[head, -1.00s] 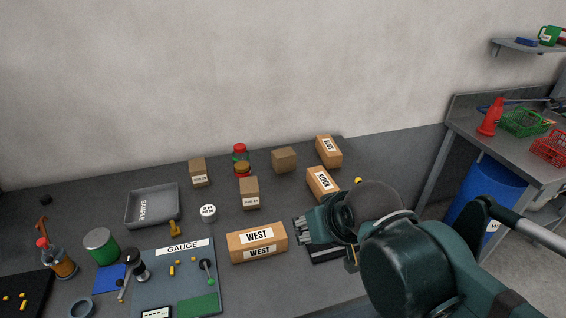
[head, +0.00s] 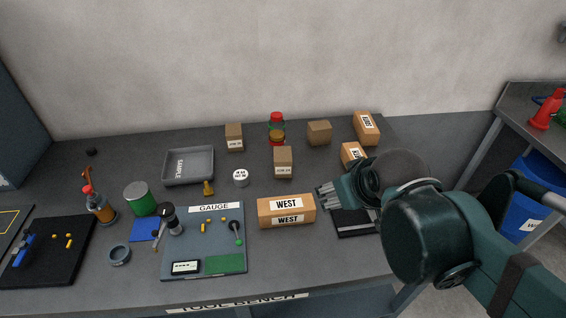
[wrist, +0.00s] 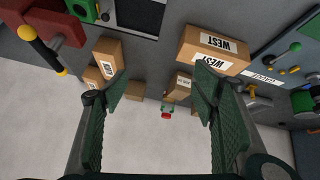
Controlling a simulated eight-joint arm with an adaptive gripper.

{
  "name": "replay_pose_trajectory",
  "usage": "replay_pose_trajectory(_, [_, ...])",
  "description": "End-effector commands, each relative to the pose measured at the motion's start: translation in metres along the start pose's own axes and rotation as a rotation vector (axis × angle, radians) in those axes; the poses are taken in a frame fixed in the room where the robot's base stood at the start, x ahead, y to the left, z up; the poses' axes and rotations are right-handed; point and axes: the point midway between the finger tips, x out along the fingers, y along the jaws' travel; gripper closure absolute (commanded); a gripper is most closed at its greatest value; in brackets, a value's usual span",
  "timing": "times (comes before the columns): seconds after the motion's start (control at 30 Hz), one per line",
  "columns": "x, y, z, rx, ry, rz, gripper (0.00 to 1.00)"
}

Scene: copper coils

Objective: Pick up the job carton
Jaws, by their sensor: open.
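Two small brown cartons carry white labels that seem to begin with "JOB", too small to read surely. One (head: 234,137) stands at the back beside the red-lidded jar; the other (head: 284,162) stands nearer, in front of the jar. The nearer one also seems to show in the wrist view (wrist: 178,85), between my fingers' directions. A third small carton (head: 319,133) shows no label. My gripper (head: 325,195) is open and empty, just right of the long WEST carton (head: 286,211). In the wrist view, its two green fingers (wrist: 160,76) are spread wide apart.
Two longer labelled cartons stand at the back right (head: 367,128) and nearer my gripper (head: 353,154). The red-lidded jar (head: 277,130) is close behind the nearer small carton. A grey SAMPLE tray (head: 207,180), white tub (head: 241,177) and GAUGE board (head: 183,250) lie left.

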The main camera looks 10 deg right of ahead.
Motion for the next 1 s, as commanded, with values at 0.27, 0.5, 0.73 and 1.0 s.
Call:
replay_pose_trajectory(0.27, [0.027,0.011,-0.04,-0.315,0.033,0.054,0.41])
replay_pose_trajectory(0.5, [0.052,0.017,-0.072,-0.594,0.053,0.107,0.41])
replay_pose_trajectory(0.73, [0.077,0.019,-0.101,-0.861,0.063,0.163,0.41])
replay_pose_trajectory(1.0, [0.107,0.017,-0.134,-1.174,0.067,0.234,0.41])
